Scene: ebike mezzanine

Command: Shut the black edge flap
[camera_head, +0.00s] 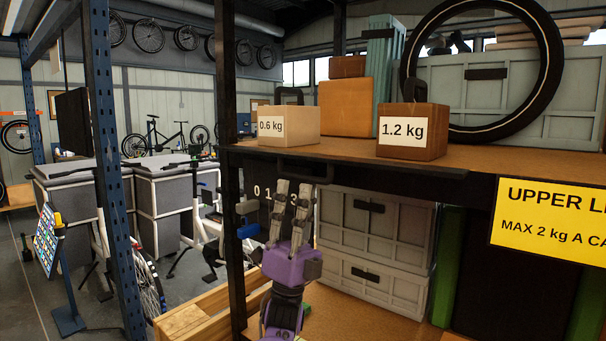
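A black edge strip (400,166), which I take to be the flap, runs along the front of the upper wooden shelf. A black handle-like frame (326,176) hangs at its left part. I cannot tell from this view how far the flap is open. My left gripper (293,186), on a purple wrist, points up from below, just under the handle-like frame. Its two light fingers are apart with nothing visible between them. It covers part of a dark panel with white digits (259,191). I cannot tell whether the fingertips touch the frame. My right gripper is out of view.
A 0.6 kg box (290,127) and a 1.2 kg box (427,131) stand near the shelf front. A tyre (549,75) leans behind. Grey crates (372,222) sit below. A dark post (231,230) stands left of my gripper; a yellow sign (548,222) hangs right.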

